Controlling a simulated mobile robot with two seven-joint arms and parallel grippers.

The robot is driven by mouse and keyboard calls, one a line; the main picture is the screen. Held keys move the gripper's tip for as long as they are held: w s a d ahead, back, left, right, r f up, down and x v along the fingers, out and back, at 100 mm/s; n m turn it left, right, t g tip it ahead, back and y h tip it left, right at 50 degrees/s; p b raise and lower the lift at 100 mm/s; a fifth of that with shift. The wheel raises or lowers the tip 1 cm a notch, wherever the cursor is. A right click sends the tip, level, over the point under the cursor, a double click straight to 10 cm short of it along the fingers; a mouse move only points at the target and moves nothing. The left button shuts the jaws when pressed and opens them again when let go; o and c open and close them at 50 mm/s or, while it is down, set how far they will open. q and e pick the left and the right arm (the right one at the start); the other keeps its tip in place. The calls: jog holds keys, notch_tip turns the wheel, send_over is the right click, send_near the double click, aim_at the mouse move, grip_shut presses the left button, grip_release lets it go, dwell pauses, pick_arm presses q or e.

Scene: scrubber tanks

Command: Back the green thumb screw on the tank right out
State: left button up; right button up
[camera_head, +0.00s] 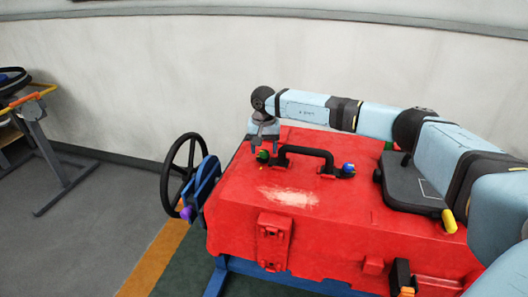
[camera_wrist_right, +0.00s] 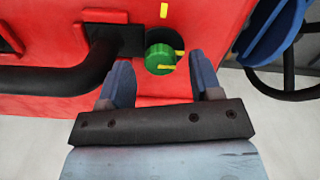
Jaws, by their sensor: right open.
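The red tank (camera_head: 335,225) stands in the middle of the head view with a black handle (camera_head: 308,152) on its top. The green thumb screw (camera_head: 263,156) sits at the left end of the handle. In the right wrist view the green thumb screw (camera_wrist_right: 160,58) shows a ribbed rim and a yellow pointer line. My right gripper (camera_head: 265,141) is above the screw. In its wrist view the open fingers of the right gripper (camera_wrist_right: 168,80) lie either side of the screw's near edge, with nothing held. My left gripper is not in view.
A blue knob (camera_head: 348,169) sits at the handle's right end. A black handwheel (camera_head: 183,168) on a blue bracket stands left of the tank. A black panel (camera_head: 412,183) with a yellow grip lies right.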

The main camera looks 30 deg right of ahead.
aim_at(264, 152)
notch_tip(264, 152, up, 12)
jog(key=shift+f+p, duration=0.15)
jog(key=shift+p, duration=0.25)
